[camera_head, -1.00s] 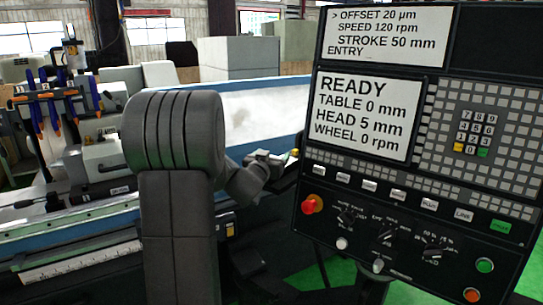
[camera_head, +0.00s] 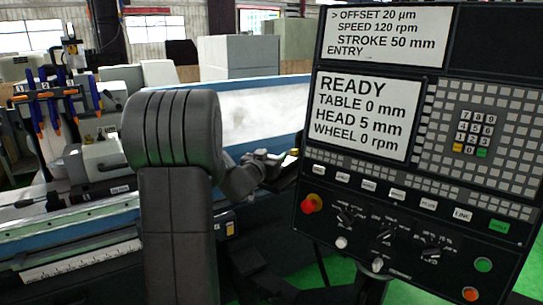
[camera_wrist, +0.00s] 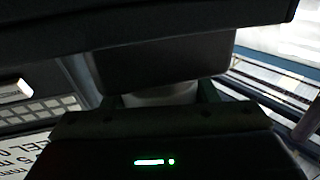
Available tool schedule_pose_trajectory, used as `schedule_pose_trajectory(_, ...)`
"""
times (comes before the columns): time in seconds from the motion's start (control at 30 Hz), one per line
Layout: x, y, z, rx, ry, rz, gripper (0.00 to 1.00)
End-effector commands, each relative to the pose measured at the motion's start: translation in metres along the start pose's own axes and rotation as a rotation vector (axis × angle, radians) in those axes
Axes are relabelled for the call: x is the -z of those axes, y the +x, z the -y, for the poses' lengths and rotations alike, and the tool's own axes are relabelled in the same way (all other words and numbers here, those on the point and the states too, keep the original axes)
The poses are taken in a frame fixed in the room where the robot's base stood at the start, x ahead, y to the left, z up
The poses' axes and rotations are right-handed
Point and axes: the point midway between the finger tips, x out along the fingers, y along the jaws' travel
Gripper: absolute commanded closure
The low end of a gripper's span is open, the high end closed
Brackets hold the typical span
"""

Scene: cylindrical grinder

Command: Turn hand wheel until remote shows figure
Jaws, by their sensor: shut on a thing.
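My gripper (camera_head: 268,163) is at the left edge of the control panel in the head view, small and partly hidden by my own arm. In the wrist view a dark box, seemingly the remote (camera_wrist: 210,150), fills the bottom. Its small green lit display (camera_wrist: 155,162) is too blurred to read. A pale round piece, seemingly the hand wheel (camera_wrist: 160,97), stands out from the box. My gripper shows there too (camera_wrist: 160,88), its dark finger edges at both sides of the wheel, shut on it. Most of the wheel is hidden.
The control panel (camera_head: 420,170) fills the right of the head view, close beside my gripper. Its screen (camera_head: 360,115) reads READY, TABLE 0 mm, HEAD 5 mm, WHEEL 0 rpm. The grinder's blue-edged bed (camera_head: 90,225) lies at the left. Green floor shows below.

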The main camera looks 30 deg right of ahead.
Motion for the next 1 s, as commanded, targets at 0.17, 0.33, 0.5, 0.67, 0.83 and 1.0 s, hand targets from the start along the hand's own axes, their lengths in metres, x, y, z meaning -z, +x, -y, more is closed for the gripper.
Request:
schedule_pose_trajectory(0.17, 0.001, 0.0, -0.001, -0.112, 0.002, 0.001, 0.69)
schedule_pose_trajectory(0.33, 0.0, 0.0, -0.004, -0.26, 0.001, 0.001, 0.69)
schedule_pose_trajectory(0.5, 0.0, -0.001, -0.007, -0.423, 0.001, 0.001, 0.69)
schedule_pose_trajectory(0.67, -0.001, -0.002, -0.01, -0.575, 0.001, 0.002, 0.69)
schedule_pose_trajectory(0.83, -0.001, -0.004, -0.012, -0.737, 0.001, 0.001, 0.69)
schedule_pose_trajectory(1.0, -0.001, -0.006, -0.015, -0.898, 0.001, 0.001, 0.69)
